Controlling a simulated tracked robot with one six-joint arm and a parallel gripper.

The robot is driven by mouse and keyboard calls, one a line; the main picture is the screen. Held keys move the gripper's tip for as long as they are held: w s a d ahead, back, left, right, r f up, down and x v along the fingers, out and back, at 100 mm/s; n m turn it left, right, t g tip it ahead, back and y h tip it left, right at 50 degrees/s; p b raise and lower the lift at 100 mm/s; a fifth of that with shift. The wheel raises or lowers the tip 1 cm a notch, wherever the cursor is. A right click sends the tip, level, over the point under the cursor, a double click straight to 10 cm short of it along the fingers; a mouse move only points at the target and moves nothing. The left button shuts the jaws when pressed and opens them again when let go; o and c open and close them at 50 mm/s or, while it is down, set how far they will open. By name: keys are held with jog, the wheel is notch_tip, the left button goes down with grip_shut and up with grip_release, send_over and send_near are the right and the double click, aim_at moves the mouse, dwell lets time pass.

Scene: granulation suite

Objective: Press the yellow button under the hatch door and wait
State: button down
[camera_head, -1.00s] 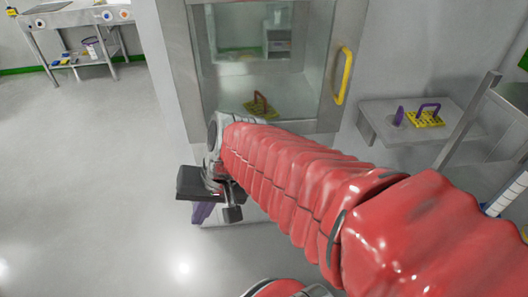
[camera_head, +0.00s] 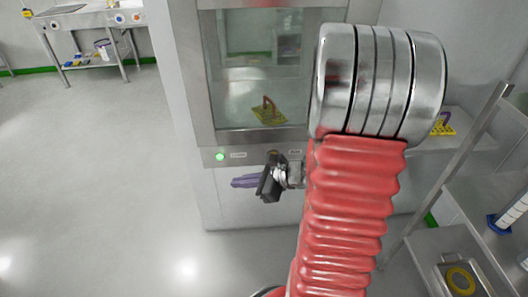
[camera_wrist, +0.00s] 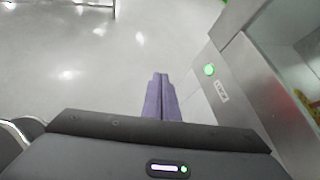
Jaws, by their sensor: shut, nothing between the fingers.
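The hatch (camera_head: 262,75) has a steel frame and a glass door that looks closed. Its lower panel (camera_head: 245,157) carries a lit green button (camera_head: 220,156) at the left, which also shows in the wrist view (camera_wrist: 209,70). A small dull yellowish spot (camera_head: 272,152) shows further right on the panel, just above my wrist; it may be the yellow button, partly hidden. My gripper (camera_head: 234,182) has purple fingers, shut and empty, pointing left below the panel. In the wrist view my fingertips (camera_wrist: 160,76) lie left of the green button, over the floor, touching nothing.
Behind the glass sits a yellow block with a red handle (camera_head: 268,110). A steel table (camera_head: 90,18) stands far left. A shelf with a yellow block (camera_head: 443,124) and a steel stand (camera_head: 440,243) are at the right. The floor (camera_head: 100,180) at the left is clear.

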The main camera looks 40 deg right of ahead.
jog(key=s+d+f+m+t+h, duration=0.1)
jog(key=d+f+m+h, duration=0.1)
jog(key=d+f+m, duration=0.2)
jog(key=s+d+f+m+t+h, duration=0.1)
jog(key=s+d+f+m+h, duration=0.1)
jog(key=d+m, duration=0.3)
jog(key=d+f+h, duration=0.1)
jog(key=d, duration=0.3)
jog(key=shift+d+f+m, duration=0.35)
jog(key=shift+m, duration=0.05)
jog(key=shift+w, duration=0.1)
jog(key=w+d, duration=0.5)
jog(key=w, duration=0.2)
jog(key=shift+w+d, duration=0.45)
jog(key=shift+w, duration=0.3)
dwell(2.5)
jog(key=shift+s+a, duration=0.1)
jog(key=shift+s, duration=0.05)
jog(key=shift+s+a, duration=0.4)
jog(key=shift+s, duration=0.2)
dwell(0.4)
jog(key=shift+s+a, duration=0.75)
jog(key=shift+s, duration=0.3)
jog(key=shift+s+a, duration=0.7)
jog(key=shift+s, duration=0.3)
